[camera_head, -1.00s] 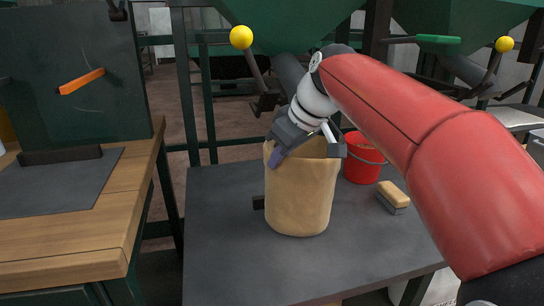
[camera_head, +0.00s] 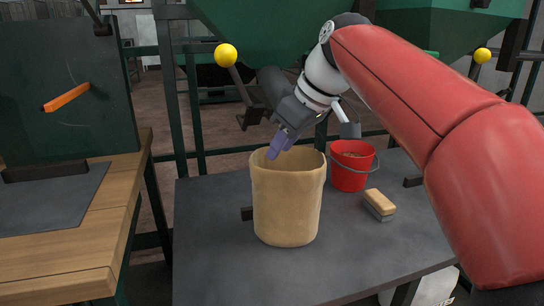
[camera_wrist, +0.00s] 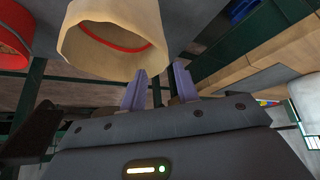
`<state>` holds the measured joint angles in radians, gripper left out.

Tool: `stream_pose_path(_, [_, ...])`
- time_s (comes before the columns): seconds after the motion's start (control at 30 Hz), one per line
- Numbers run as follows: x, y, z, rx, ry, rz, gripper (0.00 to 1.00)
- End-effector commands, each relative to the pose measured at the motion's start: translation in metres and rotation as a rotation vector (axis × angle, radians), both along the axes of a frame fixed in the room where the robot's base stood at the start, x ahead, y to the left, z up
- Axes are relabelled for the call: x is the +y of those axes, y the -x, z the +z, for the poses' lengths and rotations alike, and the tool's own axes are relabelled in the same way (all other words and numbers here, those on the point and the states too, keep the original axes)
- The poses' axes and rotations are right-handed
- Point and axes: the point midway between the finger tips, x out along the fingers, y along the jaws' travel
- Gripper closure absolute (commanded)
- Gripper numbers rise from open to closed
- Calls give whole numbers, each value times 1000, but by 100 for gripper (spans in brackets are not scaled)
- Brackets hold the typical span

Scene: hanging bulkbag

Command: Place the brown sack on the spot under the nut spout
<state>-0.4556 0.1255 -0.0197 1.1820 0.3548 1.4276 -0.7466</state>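The brown sack (camera_head: 286,205) stands upright and open-topped on the dark table (camera_head: 215,270). In the wrist view its round mouth (camera_wrist: 85,45) shows at the top, with a red line inside. My gripper (camera_head: 278,150) is just above the sack's back rim. Its two purple fingers (camera_wrist: 160,88) are apart with nothing between them. A dark grey spout (camera_head: 274,84) comes down from the green hopper behind my gripper, partly hidden by it. I cannot tell whether the sack is exactly under the spout.
A red bucket (camera_head: 350,172) and a brush with a pale wooden top (camera_head: 379,201) stand right of the sack. A small black block (camera_head: 247,213) shows at its left. A yellow-knobbed lever (camera_head: 226,55) is near my gripper. A wooden bench (camera_head: 70,255) is at left. The table front is clear.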

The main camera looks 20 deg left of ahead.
Motion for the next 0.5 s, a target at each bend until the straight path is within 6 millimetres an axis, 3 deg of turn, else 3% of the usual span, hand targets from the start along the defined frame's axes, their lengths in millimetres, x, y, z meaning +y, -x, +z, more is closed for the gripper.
stream_pose_path(0.03, [-5, 2, 12, -3, -2, -1, 69])
stream_pose_path(0.2, [-16, 7, 31, -1, -1, 0, 69])
stream_pose_path(0.5, [-21, 9, 38, 0, 0, 1, 69])
